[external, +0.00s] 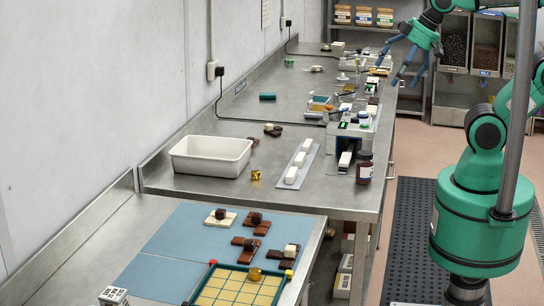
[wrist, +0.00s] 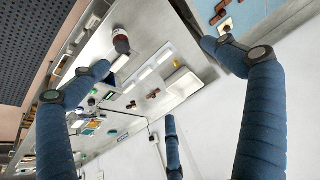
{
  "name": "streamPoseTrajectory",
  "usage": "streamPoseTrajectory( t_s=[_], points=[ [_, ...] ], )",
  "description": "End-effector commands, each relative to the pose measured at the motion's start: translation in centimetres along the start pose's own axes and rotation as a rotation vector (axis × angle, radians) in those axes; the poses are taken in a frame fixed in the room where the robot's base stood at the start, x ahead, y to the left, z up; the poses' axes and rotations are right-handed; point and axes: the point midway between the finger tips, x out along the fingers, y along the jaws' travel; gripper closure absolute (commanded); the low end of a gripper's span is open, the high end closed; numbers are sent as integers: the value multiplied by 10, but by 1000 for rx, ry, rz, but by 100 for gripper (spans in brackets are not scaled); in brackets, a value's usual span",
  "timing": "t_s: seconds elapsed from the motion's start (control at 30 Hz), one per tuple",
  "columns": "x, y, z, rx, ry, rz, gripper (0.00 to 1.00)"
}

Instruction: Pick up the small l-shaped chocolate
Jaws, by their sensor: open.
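Several small brown and cream chocolate pieces, some stacked, lie on the blue mat (external: 165,250) in the external view. One is a brown piece with a dark block on top (external: 254,222); another is a brown piece with a cream block (external: 284,253). Small dark brown pieces (external: 272,129) also lie behind the white tub, and they show in the wrist view (wrist: 152,94). I cannot tell which one is the small l-shaped chocolate. My gripper (external: 410,68) is open and empty, high at the right of the bench, far from the mat. Its blue fingers (wrist: 155,60) are spread.
A teal-edged board with cream squares (external: 237,291) lies in front. Bins (external: 455,45) stand at the back right.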

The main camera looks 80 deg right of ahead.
Motion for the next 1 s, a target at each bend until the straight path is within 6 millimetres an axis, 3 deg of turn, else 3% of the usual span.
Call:
streamPoseTrajectory(
  t_s=[0.03,0.3,0.33,0.73,1.0],
  points=[
    [0,0,0,0,0,0,0],
    [0,0,0,1,0,0,54],
    [0,0,0,1,0,0,56],
    [-1,1,-5,12,-2,1,56],
    [-7,9,-40,103,-24,14,56]
  ],
)
